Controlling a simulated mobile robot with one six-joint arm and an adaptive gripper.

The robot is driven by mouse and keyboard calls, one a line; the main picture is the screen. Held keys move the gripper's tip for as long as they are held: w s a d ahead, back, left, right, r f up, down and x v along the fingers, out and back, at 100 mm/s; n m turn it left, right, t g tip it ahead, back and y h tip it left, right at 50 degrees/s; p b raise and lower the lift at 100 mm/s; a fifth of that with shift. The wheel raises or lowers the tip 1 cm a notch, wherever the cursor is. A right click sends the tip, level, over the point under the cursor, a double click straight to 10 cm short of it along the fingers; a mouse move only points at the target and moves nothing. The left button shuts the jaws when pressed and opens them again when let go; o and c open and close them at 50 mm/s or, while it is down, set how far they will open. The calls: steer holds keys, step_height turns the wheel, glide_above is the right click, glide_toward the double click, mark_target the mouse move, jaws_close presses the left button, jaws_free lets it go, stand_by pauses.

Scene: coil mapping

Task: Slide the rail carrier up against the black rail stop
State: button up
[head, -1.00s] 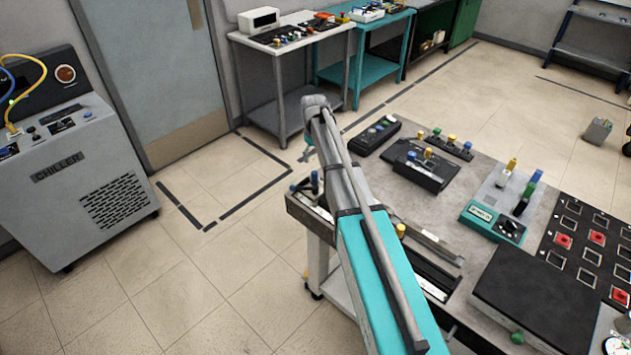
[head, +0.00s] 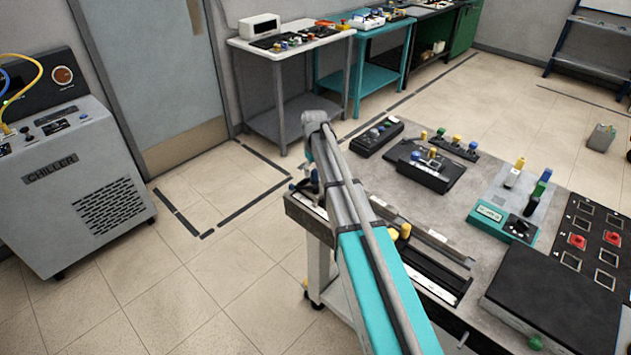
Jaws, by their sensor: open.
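My arm reaches from the lower right over the near left edge of the workbench (head: 480,165) and bends down at its far end. My gripper (head: 311,184) is low over the left end of the bench's front edge. It is small and mostly hidden by my arm; the jaws are open. A long dark rail (head: 437,276) runs along that edge, partly covered by my arm. A yellow knob (head: 405,231) stands beside the arm near the rail. I cannot make out the carrier or the black stop clearly.
A black box with knobs (head: 430,172), a teal instrument (head: 502,222) and a large dark plate (head: 553,292) stand on the bench. A chiller (head: 75,185) is at the left. Open floor lies between it and the bench.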

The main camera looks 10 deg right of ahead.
steer(key=shift+f+b, duration=1)
steer(key=shift+f, duration=0.3)
jaws_close()
